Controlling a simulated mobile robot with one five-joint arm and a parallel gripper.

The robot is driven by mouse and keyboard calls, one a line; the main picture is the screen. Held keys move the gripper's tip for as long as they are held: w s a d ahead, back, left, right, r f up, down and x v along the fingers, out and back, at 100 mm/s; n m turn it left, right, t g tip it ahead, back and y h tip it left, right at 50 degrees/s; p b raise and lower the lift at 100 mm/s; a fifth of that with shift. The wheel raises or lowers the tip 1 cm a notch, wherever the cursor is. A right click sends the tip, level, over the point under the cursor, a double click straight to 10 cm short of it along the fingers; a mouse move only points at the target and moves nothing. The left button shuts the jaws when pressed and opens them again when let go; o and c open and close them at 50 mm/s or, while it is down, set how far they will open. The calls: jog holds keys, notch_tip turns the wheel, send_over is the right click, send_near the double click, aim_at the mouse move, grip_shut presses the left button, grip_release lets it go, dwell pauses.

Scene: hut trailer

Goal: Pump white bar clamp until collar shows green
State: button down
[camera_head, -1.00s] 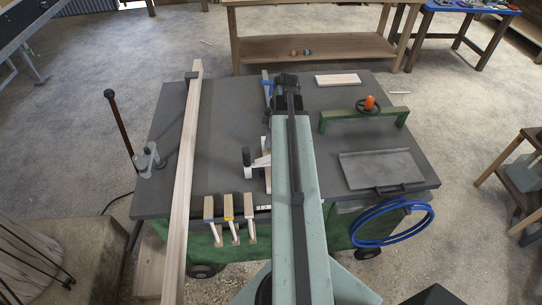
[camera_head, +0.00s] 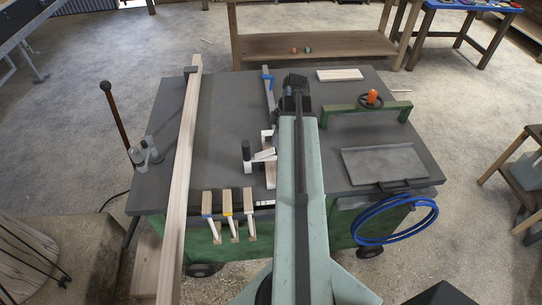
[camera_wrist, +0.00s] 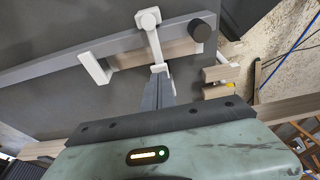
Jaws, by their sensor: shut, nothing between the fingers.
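The white bar clamp lies on the dark table with a long grey bar (camera_wrist: 118,46). In the wrist view it has a white jaw (camera_wrist: 94,68), a white lever-like part (camera_wrist: 151,36) and a black round knob (camera_wrist: 202,26). In the head view the clamp's white parts (camera_head: 264,155) and black knob (camera_head: 246,149) show just left of my arm, with blue (camera_head: 267,80) near the bar's far end. A wooden piece lies along the bar. My gripper (camera_wrist: 162,82) is shut and empty, its tips close to the white lever's lower end; contact is unclear. I cannot make out a green collar.
A long wooden board (camera_head: 188,150) lies across the table's left side. Several small clamps (camera_head: 228,212) hang at the front edge. A green bracket with an orange knob (camera_head: 371,97) and a grey tray (camera_head: 384,166) occupy the right. A blue hose (camera_head: 395,220) hangs at the front right.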

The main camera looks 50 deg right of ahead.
aim_at(274, 150)
jog(key=b+x, duration=0.1)
jog(key=x, duration=0.2)
jog(key=shift+b, duration=0.35)
jog(key=shift+r, duration=0.1)
notch_tip(274, 150, down, 3)
jog(key=b, duration=0.2)
jog(key=shift+r+b, duration=0.1)
jog(key=shift+b, duration=0.25)
jog(key=shift+d+r, duration=0.1)
jog(key=shift+r, duration=0.15)
jog(key=shift+s+d+r+p, duration=0.25)
jog(key=shift+s+d+p, duration=0.1)
jog(key=shift+s+d, duration=0.2)
jog(key=shift+s+d+r+p, duration=0.25)
jog(key=shift+s+d+p, duration=0.15)
jog(key=shift+d, duration=0.2)
